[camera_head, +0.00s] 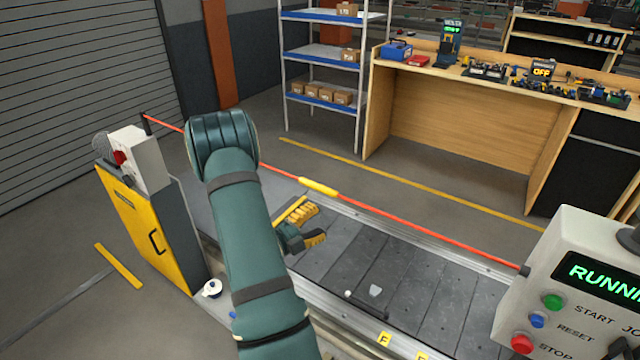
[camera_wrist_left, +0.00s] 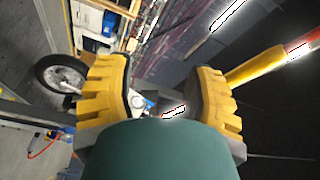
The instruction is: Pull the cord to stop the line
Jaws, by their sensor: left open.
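A red-orange cord (camera_head: 410,229) runs above the slat conveyor (camera_head: 360,262), from a post by the yellow cabinet to the control box at right. A yellow grip sleeve (camera_head: 318,187) sits on the cord near its middle. In the left wrist view the sleeve (camera_wrist_left: 255,66) and cord (camera_wrist_left: 303,44) are at the upper right, beyond one finger. My left gripper (camera_head: 310,222) is below the sleeve in the head view, its yellow-padded fingers apart. They also show open in the left wrist view (camera_wrist_left: 160,82), with no cord between them. My right gripper is out of view.
The control box (camera_head: 590,283) at right reads "RUNNI", with green, blue and red buttons. A yellow cabinet (camera_head: 140,232) with a grey box (camera_head: 138,158) stands at left. A shelf rack (camera_head: 322,52) and wooden bench (camera_head: 460,130) stand behind. Small items lie on the conveyor.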

